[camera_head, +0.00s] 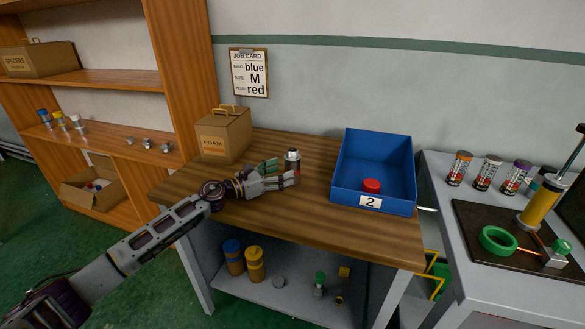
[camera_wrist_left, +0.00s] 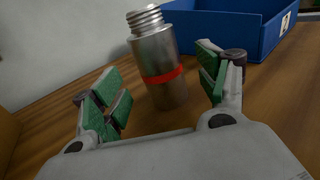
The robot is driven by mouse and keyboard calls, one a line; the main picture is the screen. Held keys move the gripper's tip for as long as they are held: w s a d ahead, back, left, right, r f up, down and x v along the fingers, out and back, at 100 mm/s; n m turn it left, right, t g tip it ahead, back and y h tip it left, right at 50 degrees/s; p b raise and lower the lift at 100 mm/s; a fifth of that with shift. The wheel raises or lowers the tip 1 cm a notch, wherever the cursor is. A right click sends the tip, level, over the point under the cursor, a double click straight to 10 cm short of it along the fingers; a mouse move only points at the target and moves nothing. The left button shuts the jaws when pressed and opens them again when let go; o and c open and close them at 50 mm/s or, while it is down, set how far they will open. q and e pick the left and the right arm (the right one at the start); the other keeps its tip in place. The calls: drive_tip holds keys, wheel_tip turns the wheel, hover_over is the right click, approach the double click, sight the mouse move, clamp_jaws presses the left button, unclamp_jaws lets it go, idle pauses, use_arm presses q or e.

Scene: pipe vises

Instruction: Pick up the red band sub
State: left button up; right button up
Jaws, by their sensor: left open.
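The red band sub is a grey metal cylinder with a threaded top and a red band around its lower body. It stands upright on the wooden table and shows in the left wrist view (camera_wrist_left: 158,62) and in the head view (camera_head: 292,158). My left gripper (camera_head: 284,172) is open, with its green-padded fingers on either side of the sub. In the left wrist view the gripper (camera_wrist_left: 165,95) shows a gap between each finger and the sub, which stands between and slightly beyond the fingertips. My right gripper is not in view.
A blue bin (camera_head: 374,150) marked 2 holds a red object (camera_head: 371,186) and stands right of the sub. A cardboard FOAM box (camera_head: 223,135) stands at the table's back left. A job card (camera_head: 249,73) hangs on the wall. The table's front (camera_head: 330,232) is clear.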

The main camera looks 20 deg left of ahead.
sight(286, 169)
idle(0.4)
use_arm(q)
drive_tip(key=shift+x, duration=2.6)
drive_tip(key=c, duration=1.6)
